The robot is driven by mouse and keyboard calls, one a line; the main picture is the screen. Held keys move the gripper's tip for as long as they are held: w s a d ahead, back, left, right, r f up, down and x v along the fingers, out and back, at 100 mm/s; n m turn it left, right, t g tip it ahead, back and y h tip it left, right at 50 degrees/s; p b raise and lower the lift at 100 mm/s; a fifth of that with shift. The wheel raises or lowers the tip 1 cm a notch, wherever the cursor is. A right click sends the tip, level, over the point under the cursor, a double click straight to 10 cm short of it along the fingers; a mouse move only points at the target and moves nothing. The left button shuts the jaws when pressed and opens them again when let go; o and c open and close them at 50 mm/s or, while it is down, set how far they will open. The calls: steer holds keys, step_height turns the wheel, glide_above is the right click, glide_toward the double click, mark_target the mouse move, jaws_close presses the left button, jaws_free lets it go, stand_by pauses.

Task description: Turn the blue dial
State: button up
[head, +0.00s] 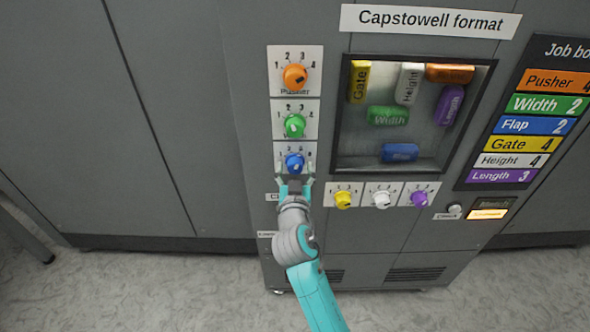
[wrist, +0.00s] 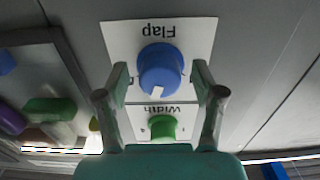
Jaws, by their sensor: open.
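The blue dial (head: 294,163) sits on a white plate in the left column of the panel, below the green dial (head: 295,125). In the wrist view the blue dial (wrist: 160,70) is under the upside-down word "Flap", and a white mark shows on its lower rim. My gripper (head: 294,182) is at the plate's lower part in the head view. In the wrist view my gripper (wrist: 160,78) is open, with one finger on each side of the blue dial; small gaps show between fingers and dial. The numbers around the dial are partly hidden.
The orange dial (head: 295,77) is at the top of the column. Yellow (head: 343,199), white (head: 381,199) and purple (head: 419,198) dials sit at lower right. A window (head: 440,140) holds coloured blocks. The job board (head: 530,110) reads Flap 2.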

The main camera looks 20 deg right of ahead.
steer(key=shift+w, duration=0.1)
steer(key=c, duration=1.1)
steer(key=shift+c, duration=0.2)
steer(key=shift+n, duration=0.3)
steer(key=n, duration=0.3)
steer(key=shift+n, duration=0.3)
steer(key=shift+d+n, duration=0.1)
steer(key=shift+n, duration=1.7)
steer(key=o, duration=1.1)
